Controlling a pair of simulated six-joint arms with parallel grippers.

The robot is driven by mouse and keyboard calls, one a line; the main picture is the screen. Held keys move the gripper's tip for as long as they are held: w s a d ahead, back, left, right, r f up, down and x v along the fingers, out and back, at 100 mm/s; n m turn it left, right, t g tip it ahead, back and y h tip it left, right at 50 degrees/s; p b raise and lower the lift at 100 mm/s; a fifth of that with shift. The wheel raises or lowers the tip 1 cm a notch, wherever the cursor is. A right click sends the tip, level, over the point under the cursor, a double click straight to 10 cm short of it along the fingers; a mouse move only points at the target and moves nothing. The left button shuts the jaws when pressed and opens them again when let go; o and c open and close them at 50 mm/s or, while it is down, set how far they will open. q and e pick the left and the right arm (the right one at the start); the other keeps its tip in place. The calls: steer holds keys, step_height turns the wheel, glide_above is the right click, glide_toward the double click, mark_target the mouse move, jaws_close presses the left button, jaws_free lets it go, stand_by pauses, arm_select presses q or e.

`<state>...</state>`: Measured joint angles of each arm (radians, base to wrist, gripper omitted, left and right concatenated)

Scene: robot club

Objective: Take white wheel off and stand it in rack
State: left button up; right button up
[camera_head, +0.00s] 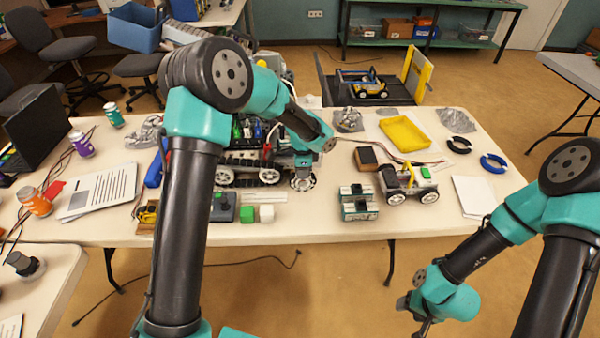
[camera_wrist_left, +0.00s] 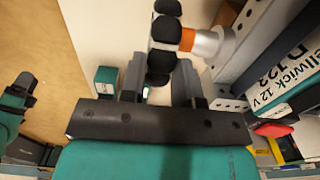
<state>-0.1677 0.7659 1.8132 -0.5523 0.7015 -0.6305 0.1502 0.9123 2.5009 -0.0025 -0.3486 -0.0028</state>
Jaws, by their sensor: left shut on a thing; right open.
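A wheel with black rollers and a pale hub (camera_head: 302,183) is at the front right corner of the robot vehicle (camera_head: 243,160) on the table. My left gripper (camera_head: 303,163) is shut on this wheel. In the left wrist view the wheel (camera_wrist_left: 163,45) sits between the two grey fingers, against an orange ring and silver hub beside the vehicle's plate. I cannot tell whether it is free of its axle. A teal and grey slotted block (camera_head: 359,203), apparently the rack, stands to the right. My right gripper (camera_head: 424,322) is open and empty in front of the table.
A small wheeled car (camera_head: 407,185) stands right of the rack. A yellow tray (camera_head: 404,134) and blue ring (camera_head: 493,162) lie at right. Bare tabletop lies between vehicle and rack.

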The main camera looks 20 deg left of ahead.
arm_select(q)
steer(key=shift+r, duration=2.05)
